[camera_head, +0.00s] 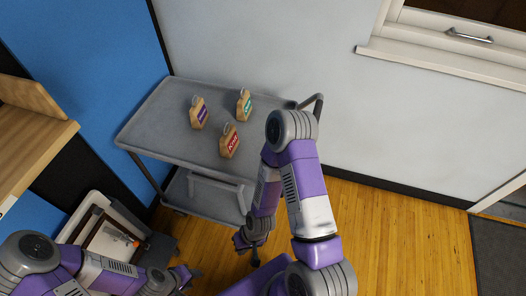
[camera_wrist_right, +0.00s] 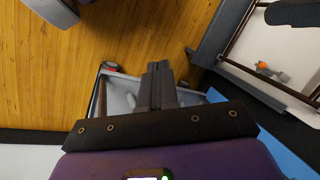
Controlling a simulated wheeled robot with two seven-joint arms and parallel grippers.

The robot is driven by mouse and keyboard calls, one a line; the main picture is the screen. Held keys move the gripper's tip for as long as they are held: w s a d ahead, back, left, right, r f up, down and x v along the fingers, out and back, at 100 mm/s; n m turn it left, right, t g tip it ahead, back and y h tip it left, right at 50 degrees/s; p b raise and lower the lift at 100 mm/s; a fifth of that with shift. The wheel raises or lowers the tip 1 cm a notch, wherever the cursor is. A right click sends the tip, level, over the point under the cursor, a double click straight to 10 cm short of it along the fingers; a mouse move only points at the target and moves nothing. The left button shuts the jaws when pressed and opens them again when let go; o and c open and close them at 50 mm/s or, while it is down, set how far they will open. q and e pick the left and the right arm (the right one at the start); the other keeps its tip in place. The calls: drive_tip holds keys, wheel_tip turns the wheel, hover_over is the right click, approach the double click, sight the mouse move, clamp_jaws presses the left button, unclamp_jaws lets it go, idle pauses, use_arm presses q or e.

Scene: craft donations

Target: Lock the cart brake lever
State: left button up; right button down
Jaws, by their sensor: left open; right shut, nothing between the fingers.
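The grey cart (camera_head: 165,136) stands against the wall, with an upper tray and a lower shelf (camera_head: 205,200). In the right wrist view a corner of the cart's lower part (camera_wrist_right: 123,84) shows, with a small dark and red piece (camera_wrist_right: 112,67) at its edge. I cannot tell for sure whether this piece is the brake lever. No lever can be made out in the head view; my right arm covers the cart's right front. My right gripper (camera_head: 249,254) is low by the cart's front right, shut and empty; its fingers (camera_wrist_right: 159,75) are together. My left gripper (camera_head: 189,277) is open, low at the bottom left.
Three paper bags, purple-labelled (camera_head: 198,114), teal-labelled (camera_head: 244,104) and red-labelled (camera_head: 229,142), stand on the upper tray. A pale open container (camera_head: 88,203) with an orange item is at the lower left, near a wooden shelf (camera_head: 35,140). Wooden floor (camera_head: 400,225) is clear at right.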

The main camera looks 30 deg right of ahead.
drive_tip(key=w+a+r+n+g+p, duration=0.1)
drive_tip(key=w+r+n+g+p, duration=0.15)
drive_tip(key=r+n+p, duration=0.4)
drive_tip(key=w+a+r+n+g+p, duration=0.1)
drive_tip(key=w+a+r+n+p, duration=0.2)
drive_tip(key=r+n, duration=0.65)
drive_tip(key=w+d+r+n+h+p, duration=0.2)
drive_tip(key=w+d+r+n+p, duration=0.1)
drive_tip(key=r+n, duration=0.2)
drive_tip(key=w+d+r+n+h+p, duration=0.3)
drive_tip(key=d+r+n+p, duration=0.1)
drive_tip(key=r, duration=0.5)
drive_tip(key=w+d+r+n+h+p, duration=0.3)
drive_tip(key=r+n, duration=0.4)
drive_tip(key=r, duration=0.1)
drive_tip(key=shift+w+d, duration=0.15)
drive_tip(key=shift+w, duration=0.15)
drive_tip(key=shift+f, duration=0.15)
